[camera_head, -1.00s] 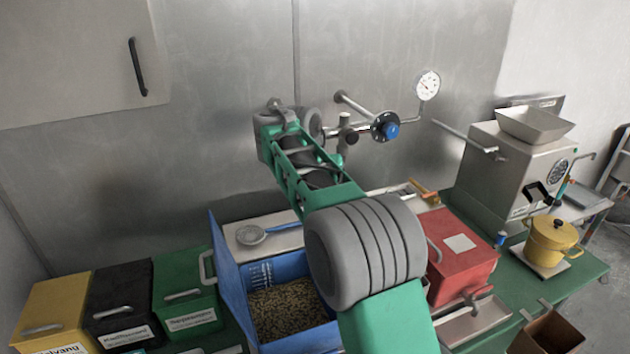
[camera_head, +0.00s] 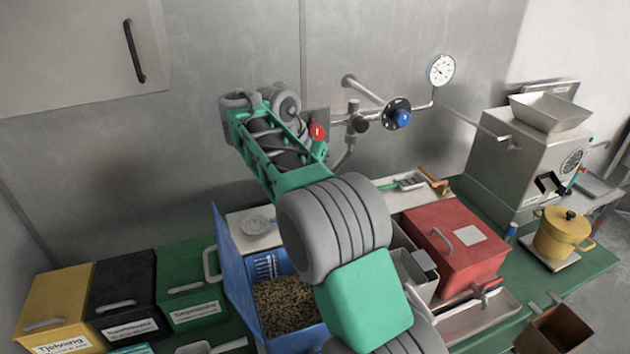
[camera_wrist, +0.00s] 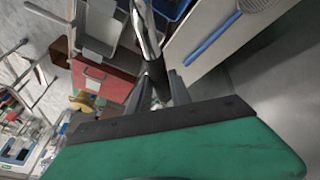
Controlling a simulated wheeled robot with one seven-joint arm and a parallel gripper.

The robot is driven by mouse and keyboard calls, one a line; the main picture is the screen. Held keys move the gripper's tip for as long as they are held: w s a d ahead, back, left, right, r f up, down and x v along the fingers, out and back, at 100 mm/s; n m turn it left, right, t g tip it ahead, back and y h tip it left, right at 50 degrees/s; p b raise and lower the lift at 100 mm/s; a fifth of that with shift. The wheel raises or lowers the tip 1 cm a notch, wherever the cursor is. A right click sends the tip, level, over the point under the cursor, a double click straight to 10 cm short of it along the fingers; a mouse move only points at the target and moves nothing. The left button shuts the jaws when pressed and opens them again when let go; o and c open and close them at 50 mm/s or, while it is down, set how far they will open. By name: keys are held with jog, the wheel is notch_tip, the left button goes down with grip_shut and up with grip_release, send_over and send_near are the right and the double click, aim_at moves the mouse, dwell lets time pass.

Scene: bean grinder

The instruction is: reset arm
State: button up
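My arm rises from the bottom of the head view and reaches up and back toward the steel wall. My gripper is hidden there behind the arm's far end. In the wrist view my gripper (camera_wrist: 162,82) shows two grey fingers standing apart, so it looks open. A shiny metal pipe with a dark collar (camera_wrist: 155,78) shows between and beyond the fingers. I cannot tell from this view how near it is. I see no object held.
Wall pipes carry a blue knob (camera_head: 403,118) and a gauge (camera_head: 440,69). Below are a blue bin of beans (camera_head: 288,305), a red box (camera_head: 455,245), a yellow pot (camera_head: 562,232), a steel machine (camera_head: 525,160) and yellow (camera_head: 55,305), black and green boxes. A blue-handled strainer also shows (camera_wrist: 212,40).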

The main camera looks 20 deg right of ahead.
jog(key=o, duration=0.4)
jog(key=shift+d, duration=0.1)
jog(key=shift+c, duration=0.2)
jog(key=shift+d+r, duration=0.1)
jog(key=shift+r, duration=0.25)
jog(key=r, duration=0.2)
jog(key=shift+s+d+r+m+y, duration=0.1)
jog(key=shift+d+r+m+y, duration=0.2)
jog(key=shift+d+r+m, duration=0.1)
jog(key=s+d+n+t+b, duration=0.15)
jog(key=s+n, duration=0.25)
jog(key=s, duration=0.5)
jog(key=s+a+f+n+y+b, duration=0.1)
jog(key=s+a+f+n+y, duration=0.1)
jog(key=s+a+f, duration=0.2)
jog(key=s+a+f+n+t+y+b, duration=0.1)
jog(key=s+a+f+n+y, duration=0.1)
jog(key=s+f, duration=0.6)
jog(key=s+a+n, duration=0.1)
jog(key=s+a, duration=0.1)
jog(key=s, duration=0.2)
jog(key=shift+s+a+f+b, duration=0.25)
jog(key=shift+a+f+b, duration=0.05)
jog(key=shift+f+b, duration=0.1)
